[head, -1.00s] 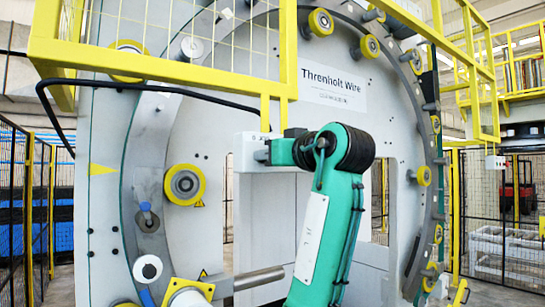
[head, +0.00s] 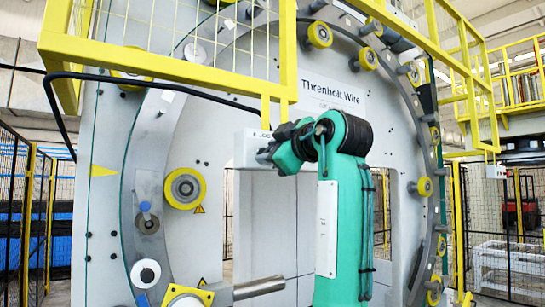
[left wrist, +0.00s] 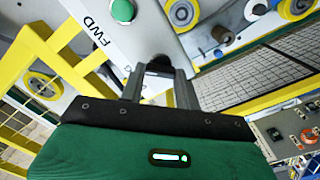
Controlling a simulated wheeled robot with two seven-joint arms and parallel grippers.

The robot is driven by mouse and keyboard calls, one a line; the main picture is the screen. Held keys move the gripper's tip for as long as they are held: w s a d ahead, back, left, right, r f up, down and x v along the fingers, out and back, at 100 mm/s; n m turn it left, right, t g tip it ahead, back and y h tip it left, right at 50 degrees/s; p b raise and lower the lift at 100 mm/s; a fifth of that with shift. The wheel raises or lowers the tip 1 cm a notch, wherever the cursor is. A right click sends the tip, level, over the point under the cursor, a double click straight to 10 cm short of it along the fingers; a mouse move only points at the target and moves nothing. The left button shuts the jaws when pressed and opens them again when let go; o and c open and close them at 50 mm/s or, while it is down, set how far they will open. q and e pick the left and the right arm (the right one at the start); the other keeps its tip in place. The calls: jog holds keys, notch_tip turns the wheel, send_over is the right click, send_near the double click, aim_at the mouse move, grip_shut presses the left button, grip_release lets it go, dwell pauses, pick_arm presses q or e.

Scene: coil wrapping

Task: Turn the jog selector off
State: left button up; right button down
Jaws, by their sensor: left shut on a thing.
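The grey control box (head: 248,150) hangs below the yellow rail on the front of the wrapping machine. My left gripper (head: 265,153) reaches its right side in the head view, where the selector is hidden. In the left wrist view the box's light panel (left wrist: 135,38) carries the letters FWD and a green button (left wrist: 122,11). My left gripper (left wrist: 160,76) is shut on a dark knob, the jog selector (left wrist: 160,63), which is mostly hidden between the fingers. The knob's setting cannot be read. My right gripper is not in view.
The big ring (head: 148,190) with yellow rollers (head: 184,188) stands behind my arm. A yellow guard frame (head: 168,62) hangs above the box, and a black cable (head: 150,82) runs in front of it. Mesh fences stand at both sides.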

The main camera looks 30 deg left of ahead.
pick_arm(q)
jog(key=shift+f+n, duration=0.1)
jog(key=shift+n, duration=4)
jog(key=o, duration=1)
jog(key=shift+s, duration=0.1)
jog(key=shift+b, duration=0.35)
